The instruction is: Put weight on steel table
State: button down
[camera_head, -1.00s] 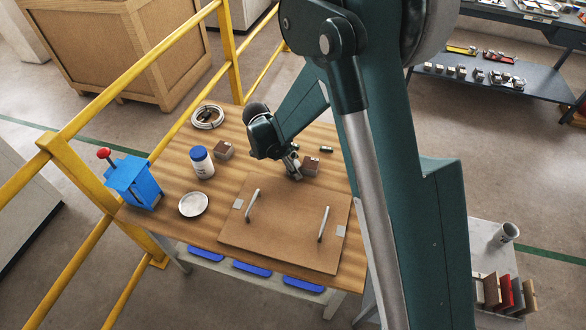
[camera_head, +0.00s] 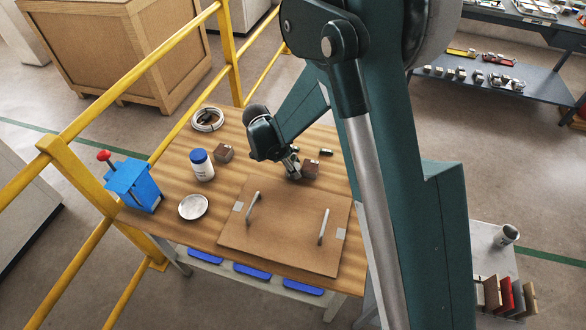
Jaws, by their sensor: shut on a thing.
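My gripper (camera_head: 294,170) is low over the table at the block's left side. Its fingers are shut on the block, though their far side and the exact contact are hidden. A grey metal-looking table (camera_head: 490,247), perhaps the steel table, shows at the lower right, partly hidden behind my arm.
A yellow railing (camera_head: 135,80) runs along the left. The grey table holds a cup (camera_head: 506,236) and several upright tiles (camera_head: 506,294).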

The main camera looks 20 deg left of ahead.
notch_tip(320, 180, up, 9)
jog(key=shift+r+p, duration=0.2)
jog(key=shift+p, duration=0.85)
jog(key=shift+r, duration=0.15)
jog(key=shift+r, duration=0.1)
dwell(0.4)
